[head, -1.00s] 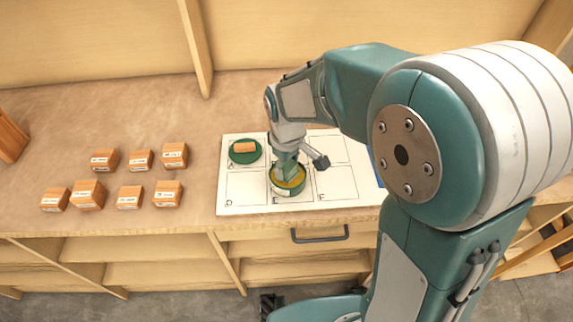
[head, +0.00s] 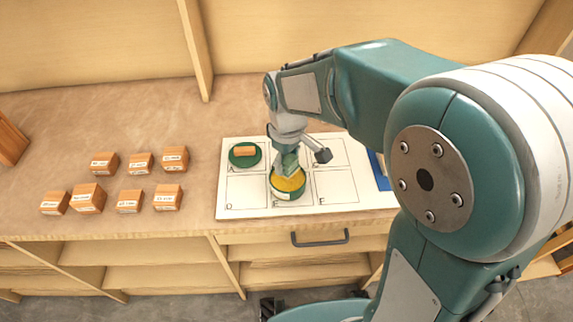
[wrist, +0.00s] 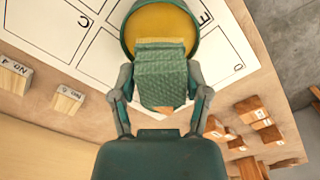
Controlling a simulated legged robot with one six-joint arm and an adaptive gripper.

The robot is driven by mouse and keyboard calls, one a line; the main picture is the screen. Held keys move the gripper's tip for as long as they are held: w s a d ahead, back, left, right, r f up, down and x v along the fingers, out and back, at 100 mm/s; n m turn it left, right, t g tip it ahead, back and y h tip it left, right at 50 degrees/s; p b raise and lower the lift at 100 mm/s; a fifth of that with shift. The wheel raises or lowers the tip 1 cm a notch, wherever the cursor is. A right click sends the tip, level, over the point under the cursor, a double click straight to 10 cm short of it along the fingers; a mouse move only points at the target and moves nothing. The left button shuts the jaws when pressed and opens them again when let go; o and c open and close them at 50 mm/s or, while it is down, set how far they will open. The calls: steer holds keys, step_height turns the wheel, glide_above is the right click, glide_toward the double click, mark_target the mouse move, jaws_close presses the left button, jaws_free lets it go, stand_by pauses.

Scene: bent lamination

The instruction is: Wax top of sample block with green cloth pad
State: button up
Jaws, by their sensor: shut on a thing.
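My gripper (head: 288,158) is shut on a green cloth pad (wrist: 160,72), which has a textured weave in the wrist view. The pad is at the round green tin of yellow wax (head: 288,184) in cell E. It overlaps the near part of the wax (wrist: 163,30) in the wrist view; I cannot tell whether it touches. An orange-brown sample block (head: 245,151) lies on a round green base (head: 245,161) in cell A, left of and behind the tin. Its top is uncovered in the head view.
The white lettered board (head: 245,190) lies on the wooden bench. Several labelled wooden blocks (head: 128,200) stand in two rows to its left. A blue item (head: 379,170) is partly hidden behind my arm. Bare bench lies between the blocks and board.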

steer(key=shift+r, duration=1.8)
